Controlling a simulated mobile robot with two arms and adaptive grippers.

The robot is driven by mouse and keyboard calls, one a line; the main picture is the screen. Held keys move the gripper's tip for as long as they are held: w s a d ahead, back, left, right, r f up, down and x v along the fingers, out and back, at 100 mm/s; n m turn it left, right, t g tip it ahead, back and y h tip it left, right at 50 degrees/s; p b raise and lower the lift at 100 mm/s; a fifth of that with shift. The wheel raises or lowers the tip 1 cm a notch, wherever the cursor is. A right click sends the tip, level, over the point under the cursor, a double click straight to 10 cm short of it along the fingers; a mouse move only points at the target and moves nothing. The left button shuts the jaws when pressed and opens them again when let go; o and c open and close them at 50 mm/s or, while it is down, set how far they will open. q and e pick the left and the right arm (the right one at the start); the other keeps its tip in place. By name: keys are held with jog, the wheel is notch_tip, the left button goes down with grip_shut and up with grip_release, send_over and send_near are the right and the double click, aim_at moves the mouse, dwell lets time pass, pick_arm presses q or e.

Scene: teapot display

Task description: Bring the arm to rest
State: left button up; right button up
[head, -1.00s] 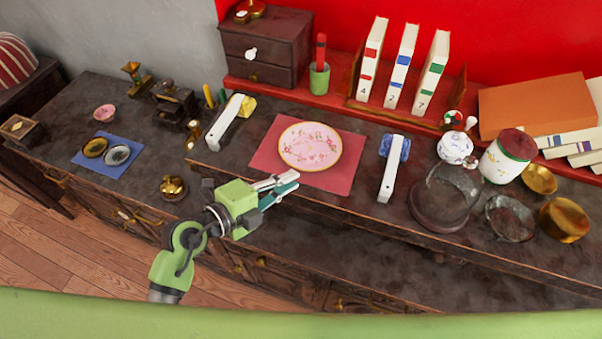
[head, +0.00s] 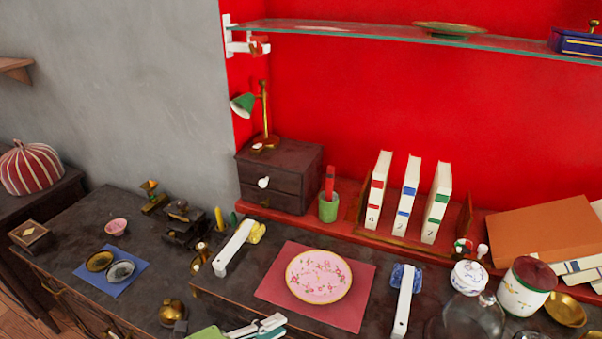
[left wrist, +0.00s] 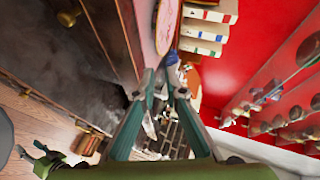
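My left gripper (head: 279,326) shows at the bottom edge of the head view, in front of the red mat (head: 268,286); most of its arm is out of the frame. In the left wrist view its two fingers (left wrist: 160,82) are apart at the tips, with nothing between them. A pink floral plate (head: 319,276) lies on the mat, clear of the gripper. My right gripper is in neither view.
White-handled tools flank the mat on the left (head: 233,248) and right (head: 403,300). A glass dome (head: 470,318), a lidded jar (head: 524,290) and books (head: 410,195) stand to the right and behind. A glass shelf (head: 370,34) spans the red wall above.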

pick_arm(q)
jog(key=w+a+r+n+t+y, duration=0.2)
jog(key=a+r+n+t, duration=0.25)
jog(key=r, duration=0.35)
jog(key=w+a+r+n+t+y, duration=0.2)
jog(key=a+r+n+t, duration=0.25)
jog(key=r, duration=0.25)
jog(key=a+f+n+g+y, duration=0.2)
jog(key=a+f+n+y, duration=0.2)
jog(key=a+n+y, duration=0.7)
jog(key=s+d+f+n+g+h, duration=0.1)
jog(key=s+f+n+g, duration=0.1)
jog(key=s+f+g, duration=0.45)
jog(key=s+f+n+g+h, duration=0.1)
jog(key=s+f+n+g, duration=0.2)
jog(key=f, duration=0.7)
jog(key=s+d+f+m+g+h, duration=0.1)
jog(key=s+d+f+g+h, duration=0.15)
jog(key=s+d, duration=0.2)
jog(key=s+d+f+m+g+h, duration=0.1)
jog(key=s+d+f+g, duration=0.15)
jog(key=s, duration=0.35)
notch_tip(320, 180, down, 26)
jog(key=s, duration=0.2)
jog(key=s+a+f+g, duration=0.1)
jog(key=s+a+f, duration=0.1)
jog(key=s+f, duration=1.5)
jog(key=shift+a+m+g, duration=0.35)
jog(key=shift+a+m, duration=0.05)
